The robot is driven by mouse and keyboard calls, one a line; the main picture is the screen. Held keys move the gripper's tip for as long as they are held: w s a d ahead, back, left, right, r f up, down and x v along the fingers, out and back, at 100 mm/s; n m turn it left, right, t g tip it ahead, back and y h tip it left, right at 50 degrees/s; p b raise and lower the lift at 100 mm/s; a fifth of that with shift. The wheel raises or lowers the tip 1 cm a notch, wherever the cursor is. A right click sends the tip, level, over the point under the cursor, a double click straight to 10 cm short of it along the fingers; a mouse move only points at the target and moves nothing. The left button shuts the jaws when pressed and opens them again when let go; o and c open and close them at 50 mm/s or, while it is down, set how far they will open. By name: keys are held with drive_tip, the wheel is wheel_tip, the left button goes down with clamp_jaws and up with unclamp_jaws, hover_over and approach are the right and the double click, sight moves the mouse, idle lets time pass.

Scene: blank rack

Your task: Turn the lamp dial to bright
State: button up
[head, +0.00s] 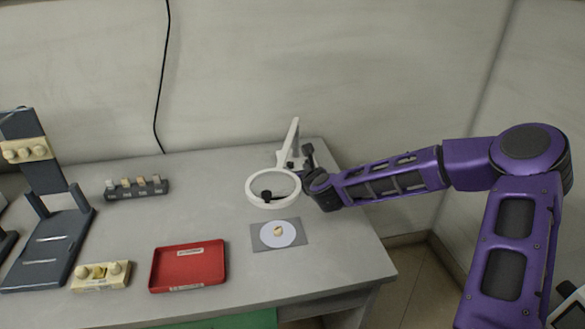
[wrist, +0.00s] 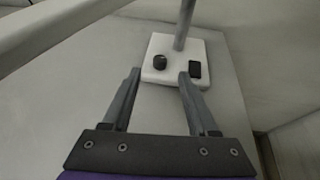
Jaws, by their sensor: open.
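The white magnifier lamp (head: 273,187) stands at the right end of the table, with a round ring head and an upright arm. Its white base (wrist: 177,62) shows in the wrist view, with a post rising from it. The small dark round dial (wrist: 160,62) is on the left of the base, and a dark rectangular part (wrist: 195,69) is on the right. My gripper (wrist: 158,74) is open and empty, its fingers pointing toward the base, the dial ahead between the fingertips. In the head view my gripper (head: 308,170) is partly hidden beside the lamp. The dial's setting is not readable.
A grey mat (head: 262,244) with a white disc and a small tan piece lies below the ring. A red tray (head: 160,282), a cream block (head: 100,276), a dark rack (head: 137,190) and a dark stand (head: 50,252) are to the left. The table's right edge is close.

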sight(291, 164)
drive_tip(key=shift+x, duration=2.8)
clamp_jaws()
